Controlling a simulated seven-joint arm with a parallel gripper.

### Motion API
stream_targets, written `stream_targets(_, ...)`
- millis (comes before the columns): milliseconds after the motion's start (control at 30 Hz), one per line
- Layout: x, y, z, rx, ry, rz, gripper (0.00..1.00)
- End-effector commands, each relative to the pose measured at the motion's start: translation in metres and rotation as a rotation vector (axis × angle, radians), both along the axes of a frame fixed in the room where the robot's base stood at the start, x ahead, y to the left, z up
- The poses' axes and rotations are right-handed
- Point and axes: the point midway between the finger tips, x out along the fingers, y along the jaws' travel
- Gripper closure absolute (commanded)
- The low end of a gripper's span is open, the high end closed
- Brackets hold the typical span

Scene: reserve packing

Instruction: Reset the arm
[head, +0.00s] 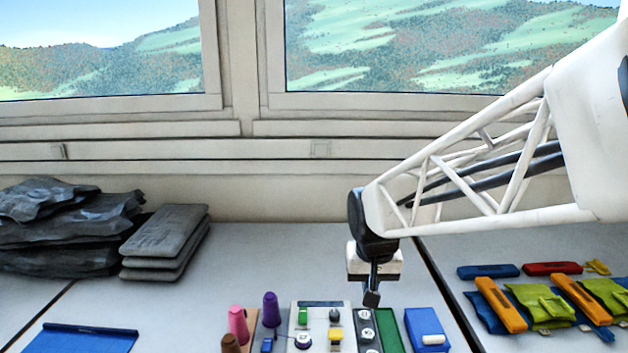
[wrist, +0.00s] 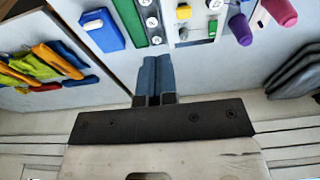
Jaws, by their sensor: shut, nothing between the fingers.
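My gripper (head: 371,298) hangs from the white lattice arm over the table, just above and behind a row of small items. Its two fingers are shut together with nothing between them. The wrist view shows the closed fingers (wrist: 152,78) side by side, pointing toward the green strip and the row of round knobs. In the head view the fingertips are beside the dark strip with round white knobs (head: 365,325). I cannot tell whether the fingertips touch anything.
A white panel (head: 312,345) with small blocks, purple (head: 270,309) and pink (head: 238,325) cones, a green strip (head: 389,330) and a blue box (head: 427,329) stand close by. Orange bars and green pouches (head: 530,300) lie right. Grey pads (head: 165,240) and dark bags (head: 70,225) are left.

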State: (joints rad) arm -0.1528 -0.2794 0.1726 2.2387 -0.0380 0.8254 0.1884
Motion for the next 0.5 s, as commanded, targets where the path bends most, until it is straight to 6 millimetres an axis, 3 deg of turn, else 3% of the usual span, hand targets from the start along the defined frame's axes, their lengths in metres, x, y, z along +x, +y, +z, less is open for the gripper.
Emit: stream_targets(500, -0.12, -0.053, 0.021, -0.003, -0.028, -0.008, 1.0)
